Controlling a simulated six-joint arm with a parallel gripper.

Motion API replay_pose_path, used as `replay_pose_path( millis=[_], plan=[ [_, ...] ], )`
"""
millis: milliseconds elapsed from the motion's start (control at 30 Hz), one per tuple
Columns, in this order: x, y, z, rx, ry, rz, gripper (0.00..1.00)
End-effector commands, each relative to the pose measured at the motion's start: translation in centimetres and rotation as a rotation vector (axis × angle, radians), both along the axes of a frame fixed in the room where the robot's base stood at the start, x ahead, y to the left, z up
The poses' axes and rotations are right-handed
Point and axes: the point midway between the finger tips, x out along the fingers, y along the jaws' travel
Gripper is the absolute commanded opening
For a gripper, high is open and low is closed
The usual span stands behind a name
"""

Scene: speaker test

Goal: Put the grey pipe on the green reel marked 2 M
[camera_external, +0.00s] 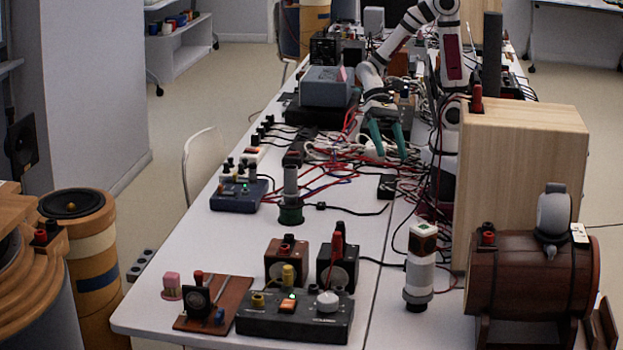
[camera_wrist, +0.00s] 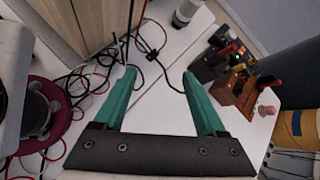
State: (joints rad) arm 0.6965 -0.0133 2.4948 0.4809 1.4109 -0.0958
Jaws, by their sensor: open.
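A grey pipe (camera_external: 291,183) stands upright on the table in the external view. Its lower end meets a dark green round piece, which looks like the green reel (camera_external: 290,214); a dark piece covers the pipe's top. I cannot read any marking on the reel. My gripper (camera_external: 388,153) is to the right of the pipe, apart from it, with its teal fingers spread over the cables. In the wrist view my gripper (camera_wrist: 160,78) is open, with nothing held between the fingers. I cannot make out the pipe or reel there.
A white and grey cylinder (camera_external: 420,272) with a greenish top stands at the front right. A wooden box (camera_external: 520,175) and brown barrel (camera_external: 530,277) stand at the right. A blue switch box (camera_external: 238,196) and black control box (camera_external: 295,318) are on the table. Red and black cables clutter its middle.

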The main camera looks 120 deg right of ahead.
Motion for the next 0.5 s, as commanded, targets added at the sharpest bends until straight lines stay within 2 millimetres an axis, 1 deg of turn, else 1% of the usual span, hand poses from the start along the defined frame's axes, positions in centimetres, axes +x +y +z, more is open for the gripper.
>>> replay_pose_path(
  millis=[33, 67, 100, 133, 200, 300, 367, 500],
  plan=[
    [-2.8, 2.6, 0.3, -0.139, -0.026, 0.247, 0.73],
    [-4.6, 3.4, 0.3, -0.229, -0.041, 0.389, 0.73],
    [-6.7, 3.8, 0.3, -0.345, -0.068, 0.558, 0.73],
    [-7.9, 3.7, 0.3, -0.425, -0.092, 0.665, 0.73],
    [-9.5, 3.0, 0.5, -0.58, -0.15, 0.85, 0.73],
    [-10.3, 2.1, 0.7, -0.705, -0.205, 0.98, 0.73],
    [-10.4, 1.8, 0.8, -0.733, -0.217, 1.006, 0.73],
    [-10.4, 1.7, 0.8, -0.736, -0.215, 1.008, 0.73]
  ],
)
